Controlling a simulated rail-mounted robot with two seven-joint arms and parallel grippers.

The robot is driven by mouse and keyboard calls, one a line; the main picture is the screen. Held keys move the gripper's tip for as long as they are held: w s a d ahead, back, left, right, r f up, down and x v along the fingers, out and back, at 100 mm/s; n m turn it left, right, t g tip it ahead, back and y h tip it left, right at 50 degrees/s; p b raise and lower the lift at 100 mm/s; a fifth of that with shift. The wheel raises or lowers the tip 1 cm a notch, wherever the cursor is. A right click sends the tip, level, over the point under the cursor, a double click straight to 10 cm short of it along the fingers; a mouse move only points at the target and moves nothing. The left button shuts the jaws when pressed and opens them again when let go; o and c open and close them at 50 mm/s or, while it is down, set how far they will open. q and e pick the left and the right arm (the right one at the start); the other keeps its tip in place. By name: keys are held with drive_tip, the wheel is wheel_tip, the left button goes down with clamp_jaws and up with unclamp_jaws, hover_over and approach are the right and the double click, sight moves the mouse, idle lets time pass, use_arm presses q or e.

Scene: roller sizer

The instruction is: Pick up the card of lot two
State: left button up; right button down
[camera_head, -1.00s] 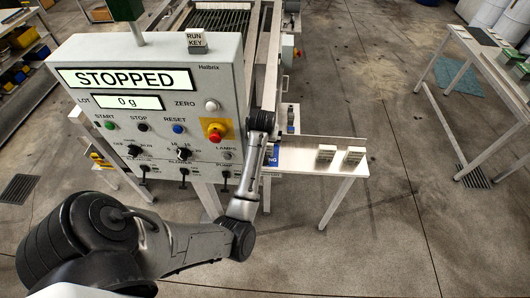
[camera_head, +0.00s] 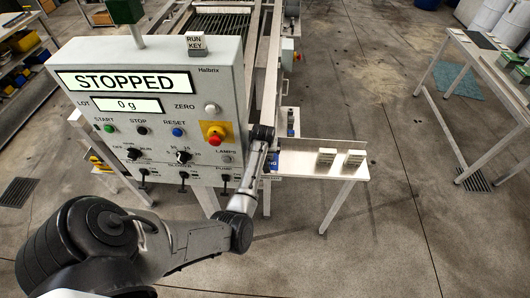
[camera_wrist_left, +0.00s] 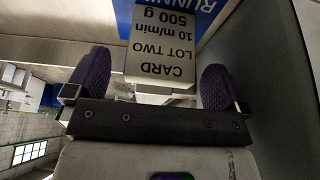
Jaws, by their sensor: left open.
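The card of lot two (camera_wrist_left: 160,70) is a pale block with black print reading CARD LOT TWO, 10 m/min, 500 g, upside down in the left wrist view. It stands in front of a blue sign (camera_wrist_left: 198,14). My left gripper (camera_wrist_left: 156,88) is open, its two purple-padded fingers on either side of the card's near end, with gaps showing on both sides. In the head view the gripper is hidden behind the control panel and my arm. My right gripper is not in view.
The grey control panel (camera_head: 225,95) reads STOPPED and 0 g, close beside my left arm. Two small pale blocks (camera_head: 326,155) (camera_head: 354,159) stand on the white side table (camera_head: 300,166). A bench (camera_head: 480,65) is at the right; open floor lies between.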

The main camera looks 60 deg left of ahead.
use_arm(q)
drive_tip(key=shift+x, duration=1.6)
drive_tip(key=c, duration=0.9)
drive_tip(key=shift+r, duration=0.15)
drive_tip(key=shift+c, duration=0.2)
